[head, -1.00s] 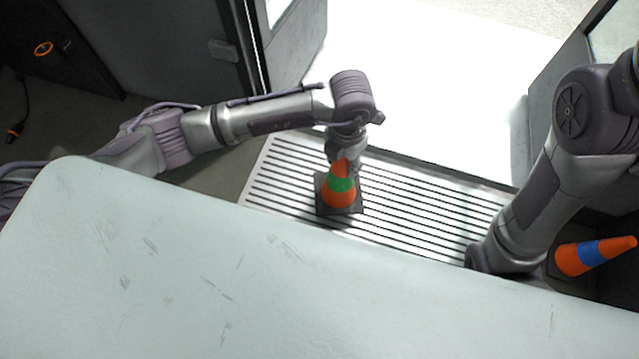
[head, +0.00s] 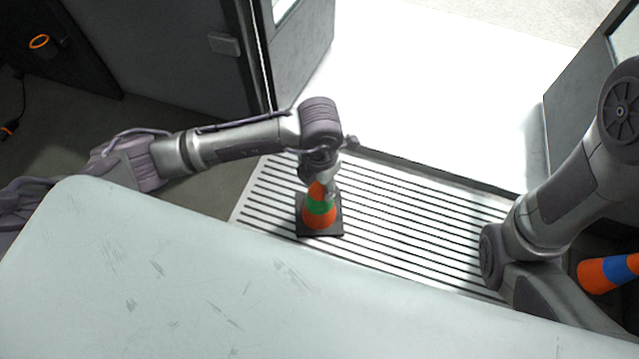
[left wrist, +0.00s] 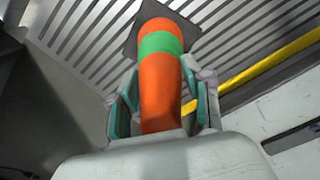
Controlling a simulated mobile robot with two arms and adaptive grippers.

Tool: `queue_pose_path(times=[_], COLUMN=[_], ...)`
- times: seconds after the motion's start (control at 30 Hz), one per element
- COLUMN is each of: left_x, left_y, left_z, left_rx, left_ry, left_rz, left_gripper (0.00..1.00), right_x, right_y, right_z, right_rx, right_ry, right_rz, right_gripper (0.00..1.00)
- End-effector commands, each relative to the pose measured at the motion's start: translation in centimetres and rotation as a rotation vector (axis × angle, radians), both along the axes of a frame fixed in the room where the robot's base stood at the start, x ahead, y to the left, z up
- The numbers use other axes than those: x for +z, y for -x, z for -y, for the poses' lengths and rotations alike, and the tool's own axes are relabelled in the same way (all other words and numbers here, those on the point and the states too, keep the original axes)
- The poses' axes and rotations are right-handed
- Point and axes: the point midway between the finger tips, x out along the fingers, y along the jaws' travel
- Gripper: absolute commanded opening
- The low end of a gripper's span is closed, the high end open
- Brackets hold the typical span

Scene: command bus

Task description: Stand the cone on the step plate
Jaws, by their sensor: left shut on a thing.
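An orange cone with a green band (head: 319,207) and a dark square base stands upright at the step plate (head: 400,225), a striped metal plate by the doorway. I cannot tell whether its base touches the plate. My left gripper (head: 320,183) is above it, shut on its upper part. In the left wrist view the cone (left wrist: 160,44) runs between the fingers of the gripper (left wrist: 160,110), its base over the slats of the plate (left wrist: 85,35). My right arm shows at the right; its gripper is out of view.
A pale worktop (head: 190,280) fills the foreground. A second orange cone with a blue band (head: 612,272) lies on its side at the right edge. A yellow strip (left wrist: 260,68) crosses the left wrist view. Bright open floor (head: 430,100) lies beyond the doorway.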

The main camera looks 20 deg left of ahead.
Motion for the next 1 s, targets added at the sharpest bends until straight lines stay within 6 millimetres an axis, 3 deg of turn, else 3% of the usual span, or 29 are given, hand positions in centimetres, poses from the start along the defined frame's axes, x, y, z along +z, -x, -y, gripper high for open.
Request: queue_pose_path(times=[0.1, 0.13, 0.27, 0.63, 0.93, 1.0], left_x=[-0.3, -0.2, -0.2, 0.4, 6.4, 7.6], left_y=[0.0, 0.0, 0.0, 0.0, -0.1, -0.1], left_z=[0.0, 0.0, 0.0, 0.0, 0.0, 0.0], left_rx=[0.0, 0.0, 0.0, 0.0, -0.001, 0.0], left_ry=[0.0, 0.0, 0.0, 0.0, 0.0, -0.001], left_rz=[0.0, 0.0, 0.0, 0.0, 0.002, 0.0], left_gripper=[0.0, 0.54, 0.74, 0.74, 0.74, 0.74], right_x=[-0.2, -0.1, -0.1, 0.3, 4.9, 4.0], right_y=[0.0, 0.0, 0.0, 0.0, 0.3, -1.9], right_z=[0.0, 0.0, 0.0, 0.0, 0.0, 0.1], right_rx=[0.0, 0.0, 0.0, 0.0, 0.0, 0.001], right_ry=[0.0, 0.0, 0.0, 0.0, -0.001, -0.003], right_rz=[0.001, 0.001, 0.001, 0.001, 0.01, -0.053], right_gripper=[0.54, 0.54, 0.54, 0.54, 0.54, 0.54])
